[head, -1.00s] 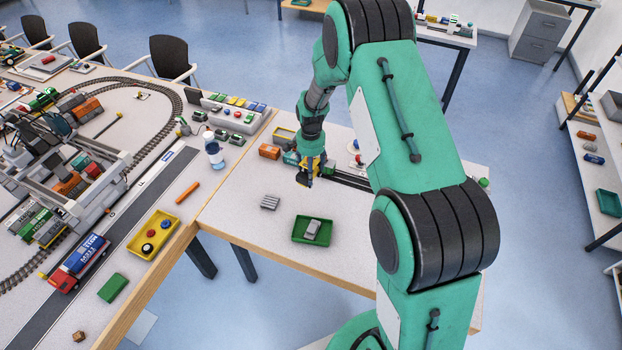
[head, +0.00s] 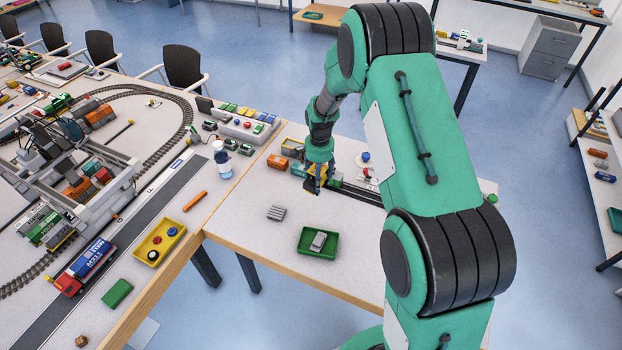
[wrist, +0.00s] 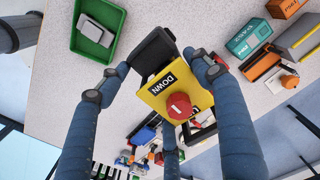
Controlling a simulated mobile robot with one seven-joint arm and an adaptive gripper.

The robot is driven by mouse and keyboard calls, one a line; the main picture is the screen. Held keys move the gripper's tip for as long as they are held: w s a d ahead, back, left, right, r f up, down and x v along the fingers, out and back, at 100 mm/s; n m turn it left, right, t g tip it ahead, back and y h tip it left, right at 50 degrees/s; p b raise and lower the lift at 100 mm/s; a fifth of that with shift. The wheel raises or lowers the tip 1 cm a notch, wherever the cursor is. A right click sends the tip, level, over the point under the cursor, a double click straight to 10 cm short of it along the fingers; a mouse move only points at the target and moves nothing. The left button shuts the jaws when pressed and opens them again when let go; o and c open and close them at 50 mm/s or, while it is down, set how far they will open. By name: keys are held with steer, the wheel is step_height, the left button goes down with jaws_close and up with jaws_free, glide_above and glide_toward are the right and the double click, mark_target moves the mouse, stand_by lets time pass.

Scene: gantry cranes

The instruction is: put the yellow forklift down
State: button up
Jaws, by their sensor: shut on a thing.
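The yellow forklift (wrist: 160,95) is in my gripper in the wrist view. It shows a yellow face lettered DOWN, a red knob on top and a black part at one end. My gripper (wrist: 168,80) is shut on it, with blue-grey fingers on both sides and a third finger below. In the head view my gripper (head: 317,188) is low over the right table (head: 245,215), behind the green tray. There the forklift is small and mostly hidden by the fingers. I cannot tell whether it touches the table.
The green tray (head: 304,246) with a grey block stands in front of my gripper. A ribbed grey block (head: 276,213) lies to the left, and an orange block (head: 277,162) behind left. Bare tabletop lies between them. A bottle (head: 222,160) stands further left.

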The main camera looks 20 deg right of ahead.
steer(key=shift+a, duration=0.1)
steer(key=a+f+n, duration=0.1)
steer(key=a+f, duration=0.3)
steer(key=a, duration=0.6)
steer(key=a+f+n+p, duration=0.1)
steer(key=a+f, duration=0.4)
steer(key=a, duration=0.6)
steer(key=shift+f, duration=0.3)
steer(key=w+a+f, duration=0.1)
steer(key=w+a, duration=0.1)
steer(key=w, duration=1.3)
steer(key=shift+w+a+f+p, duration=0.25)
steer(key=shift+w+p, duration=0.1)
steer(key=shift+p, duration=0.1)
steer(key=shift+f, duration=0.1)
steer(key=shift+f, duration=1.65)
steer(key=shift+f, duration=0.15)
